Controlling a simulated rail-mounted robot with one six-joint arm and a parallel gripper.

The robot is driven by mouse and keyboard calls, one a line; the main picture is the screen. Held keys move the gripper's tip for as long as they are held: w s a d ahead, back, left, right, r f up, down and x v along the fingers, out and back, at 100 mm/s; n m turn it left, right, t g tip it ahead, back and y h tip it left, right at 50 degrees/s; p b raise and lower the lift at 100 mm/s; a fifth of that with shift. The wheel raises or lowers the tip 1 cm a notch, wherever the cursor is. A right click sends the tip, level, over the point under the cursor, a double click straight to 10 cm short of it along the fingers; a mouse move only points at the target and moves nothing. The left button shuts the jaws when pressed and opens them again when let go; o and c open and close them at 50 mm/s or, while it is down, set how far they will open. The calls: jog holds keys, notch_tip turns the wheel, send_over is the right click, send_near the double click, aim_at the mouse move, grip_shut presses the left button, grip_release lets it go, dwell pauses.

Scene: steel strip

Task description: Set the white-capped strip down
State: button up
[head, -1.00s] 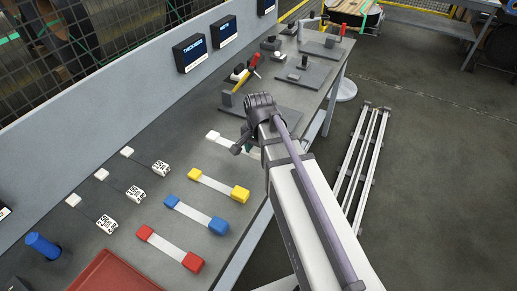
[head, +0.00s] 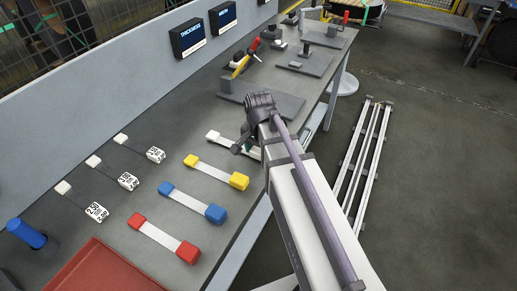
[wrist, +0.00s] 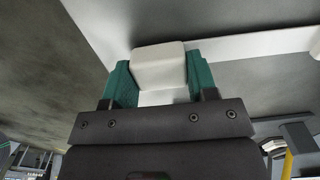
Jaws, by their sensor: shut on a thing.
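My gripper (head: 240,147) is over the right part of the bench in the head view. In the wrist view its two green fingers (wrist: 160,78) are shut on a white block (wrist: 159,62), a cap of the white-capped strip. The strip's far white cap (head: 212,135) shows left of my gripper in the head view. The strip lies across the bench direction, roughly parallel to the yellow-capped strip.
A yellow-capped strip (head: 215,172), a blue-capped strip (head: 190,201) and a red-capped strip (head: 163,239) lie in a row. Labelled gauges (head: 96,209) lie left of them, with a red tray (head: 105,268) in front. A dark plate (head: 262,104) with a block stands just beyond my gripper.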

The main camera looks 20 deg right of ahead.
jog(key=shift+f, duration=0.3)
jog(key=o, duration=1.1)
jog(key=shift+r, duration=0.1)
notch_tip(320, 180, up, 11)
jog(key=p, duration=1)
jog(key=s+a+n, duration=0.1)
jog(key=s+n, duration=0.1)
jog(key=n, duration=0.1)
jog(key=s+a+n, duration=0.2)
jog(key=s+n, duration=0.1)
jog(key=s+a+n, duration=0.1)
jog(key=s+n, duration=0.2)
jog(key=shift+a+n, duration=0.3)
